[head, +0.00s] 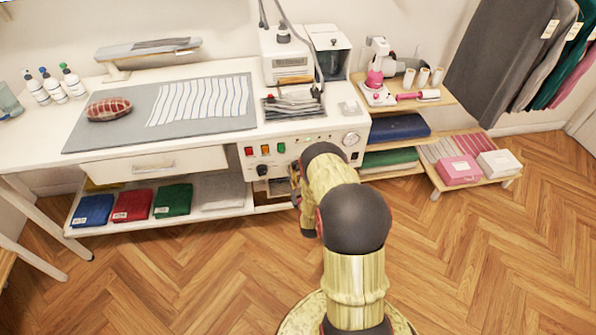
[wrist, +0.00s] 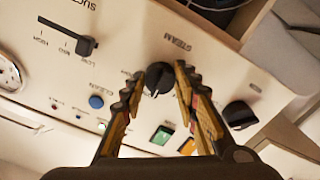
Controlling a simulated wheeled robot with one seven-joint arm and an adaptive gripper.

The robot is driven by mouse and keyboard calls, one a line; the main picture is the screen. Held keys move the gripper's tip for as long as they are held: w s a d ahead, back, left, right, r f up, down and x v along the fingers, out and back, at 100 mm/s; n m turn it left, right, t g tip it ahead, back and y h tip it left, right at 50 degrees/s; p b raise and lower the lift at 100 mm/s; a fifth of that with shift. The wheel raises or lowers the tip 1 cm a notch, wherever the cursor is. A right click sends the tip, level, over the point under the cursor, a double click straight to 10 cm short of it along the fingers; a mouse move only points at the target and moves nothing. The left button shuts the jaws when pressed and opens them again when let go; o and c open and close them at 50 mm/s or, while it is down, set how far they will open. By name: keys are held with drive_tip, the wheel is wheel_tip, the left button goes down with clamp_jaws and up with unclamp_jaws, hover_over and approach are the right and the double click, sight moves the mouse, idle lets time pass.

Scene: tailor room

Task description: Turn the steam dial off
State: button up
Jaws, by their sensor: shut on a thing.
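The steam dial (wrist: 158,77) is a small round black knob on the white control panel, beside the printed word STEAM in the wrist view. A light mark shows at its lower edge in that view. My gripper (wrist: 160,79) has its two dark, ridged fingers on opposite sides of the dial and is shut on it. In the head view my gripper (head: 296,186) is at the front of the white steam station (head: 322,148), partly behind my arm. The dial itself cannot be made out there.
Near the dial are another black knob (wrist: 240,115), a green switch (wrist: 162,134), an orange switch (wrist: 188,146), a blue button (wrist: 96,101) and a suction lever (wrist: 80,43). A pressure gauge (wrist: 8,74) is at the left. An open compartment (wrist: 225,18) lies close above.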

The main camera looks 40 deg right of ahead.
idle(0.3)
drive_tip(key=n+b, duration=0.3)
drive_tip(key=n, duration=0.8)
drive_tip(key=shift+n, duration=0.3)
drive_tip(key=shift+n+b, duration=0.3)
drive_tip(key=o, duration=1.2)
drive_tip(key=shift+c, duration=0.2)
drive_tip(key=shift+r, duration=0.1)
drive_tip(key=shift+s, duration=0.1)
drive_tip(key=v, duration=1.2)
